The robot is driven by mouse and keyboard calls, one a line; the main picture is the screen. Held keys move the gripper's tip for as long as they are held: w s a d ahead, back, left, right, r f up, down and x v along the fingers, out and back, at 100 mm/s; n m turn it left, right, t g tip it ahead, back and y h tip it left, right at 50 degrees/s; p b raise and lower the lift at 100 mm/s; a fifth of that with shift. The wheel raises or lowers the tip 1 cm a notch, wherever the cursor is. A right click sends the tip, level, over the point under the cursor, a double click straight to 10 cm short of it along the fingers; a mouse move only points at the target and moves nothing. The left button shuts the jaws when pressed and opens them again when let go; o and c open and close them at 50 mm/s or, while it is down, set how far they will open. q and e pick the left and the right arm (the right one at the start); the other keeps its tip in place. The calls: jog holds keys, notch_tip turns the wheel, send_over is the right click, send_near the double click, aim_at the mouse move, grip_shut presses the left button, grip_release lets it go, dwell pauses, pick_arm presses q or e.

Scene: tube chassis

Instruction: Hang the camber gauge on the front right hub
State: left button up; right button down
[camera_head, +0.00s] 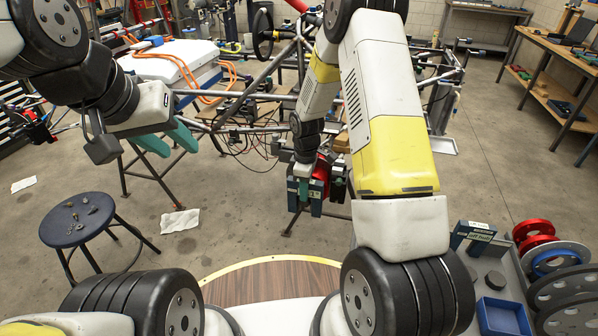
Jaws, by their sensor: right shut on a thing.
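The tube chassis (290,50) stands on trestles in the middle, partly hidden behind my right arm. My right gripper (318,190) hangs in front of it, pointing down, and is shut on a small red and dark thing (323,168), which looks like the camber gauge. The fingers and wrist cover much of it. I cannot make out the front right hub clearly; my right arm hides part of that area. My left gripper (168,140) has teal fingers spread apart with nothing between them, at the left near the white battery box.
A round stool (77,220) with small parts stands at the left. At the lower right, a grey cart (508,265) carries a blue tray (502,318), a dark box and several discs. Benches line the right wall. Orange cables (185,70) lie on the white box (165,65).

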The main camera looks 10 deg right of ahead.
jog(key=c, duration=1.1)
grip_release()
jog(key=shift+r, duration=3.9)
jog(key=s+d+r+m+t+y, duration=0.1)
jog(key=s+r+m+t, duration=0.3)
jog(key=r, duration=0.6)
jog(key=s+d+r+m+g, duration=0.15)
jog(key=s+r, duration=0.35)
jog(key=r, duration=0.5)
jog(key=s+r+m+t, duration=0.1)
jog(key=s+r+m, duration=0.1)
jog(key=s, duration=0.3)
jog(key=s+r+m+t, duration=0.1)
jog(key=s+r+m, duration=0.2)
jog(key=s, duration=0.2)
jog(key=s+r+m+t+y, duration=0.1)
jog(key=s+r+m, duration=0.1)
jog(key=s, duration=0.3)
jog(key=shift+d+r+t, duration=0.1)
jog(key=shift+r+t, duration=0.25)
jog(key=shift+r, duration=0.1)
